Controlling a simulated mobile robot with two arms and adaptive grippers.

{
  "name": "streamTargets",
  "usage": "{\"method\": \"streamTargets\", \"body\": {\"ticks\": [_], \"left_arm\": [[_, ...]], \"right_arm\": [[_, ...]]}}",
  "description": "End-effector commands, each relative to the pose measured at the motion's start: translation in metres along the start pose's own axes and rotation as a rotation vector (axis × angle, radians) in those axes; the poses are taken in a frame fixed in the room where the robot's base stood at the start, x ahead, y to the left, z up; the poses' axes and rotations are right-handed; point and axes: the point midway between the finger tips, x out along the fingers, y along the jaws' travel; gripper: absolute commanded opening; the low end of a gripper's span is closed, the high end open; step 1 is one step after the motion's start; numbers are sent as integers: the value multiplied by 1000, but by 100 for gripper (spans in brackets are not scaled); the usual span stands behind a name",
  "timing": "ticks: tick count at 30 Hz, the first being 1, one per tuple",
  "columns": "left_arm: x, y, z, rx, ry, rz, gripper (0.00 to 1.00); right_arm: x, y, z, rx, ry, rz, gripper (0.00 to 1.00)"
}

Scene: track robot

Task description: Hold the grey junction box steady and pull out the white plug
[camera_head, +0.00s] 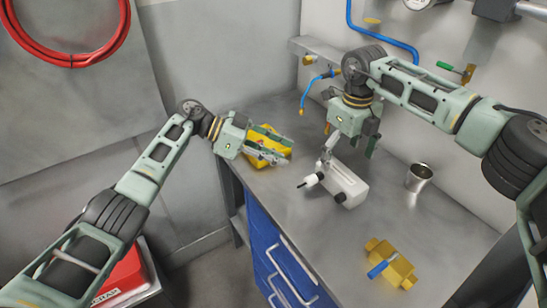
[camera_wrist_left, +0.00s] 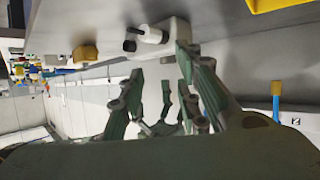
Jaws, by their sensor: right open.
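The light grey junction box (camera_head: 348,188) lies on the metal bench in the head view. The white plug (camera_head: 311,181), with a dark end, sticks out of its left side. In the left wrist view the box (camera_wrist_left: 176,32) and plug (camera_wrist_left: 153,34) show beyond the fingers. My left gripper (camera_head: 286,151) is open and empty, left of the plug and apart from it. My right gripper (camera_head: 348,150) is open, pointing down just above the far end of the box. Whether its fingers touch the box I cannot tell.
A yellow object (camera_head: 262,133) lies behind my left gripper, partly hidden. A metal cup (camera_head: 418,177) stands right of the box. A yellow block with a blue part (camera_head: 391,264) lies near the front. Blue hoses (camera_head: 384,35) run along the wall. Bench between box and front block is clear.

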Motion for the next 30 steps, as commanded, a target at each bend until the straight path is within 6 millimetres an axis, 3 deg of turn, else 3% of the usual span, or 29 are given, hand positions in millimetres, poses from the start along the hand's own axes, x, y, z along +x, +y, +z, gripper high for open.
{"method": "streamTargets", "body": {"ticks": [3,9,21,30], "left_arm": [[-1,7,3,58,-142,59,31],[-5,11,9,87,-237,95,31],[-5,11,9,87,-236,94,31],[-5,11,9,87,-235,94,31]], "right_arm": [[0,0,0,0,0,0,88],[6,0,0,0,2,1,88],[62,0,-1,0,3,1,88],[78,0,0,0,0,0,88]]}}
